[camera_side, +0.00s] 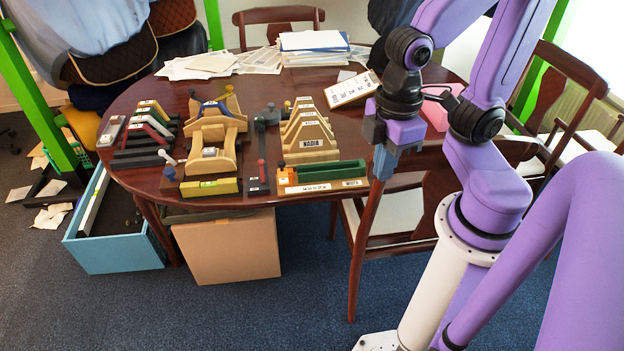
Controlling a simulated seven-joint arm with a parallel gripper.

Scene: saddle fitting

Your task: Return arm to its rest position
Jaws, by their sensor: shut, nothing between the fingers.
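My gripper (382,166) hangs at the front right of the round wooden table (352,127), pointing down. Its blue-grey fingers are shut and hold nothing. It is to the right of the wooden rack marked NADIA (312,142) and the base with a green block (331,171), apart from both. My purple arm rises from the white base at the lower right and folds over to the gripper.
Wooden saddle stands (213,135), a yellow level (209,187) and dark racks (137,158) fill the table's left and middle. Papers (312,42) lie at the back. Chairs (575,75) stand at right. A cardboard box (228,247) and a blue crate (112,253) are on the floor.

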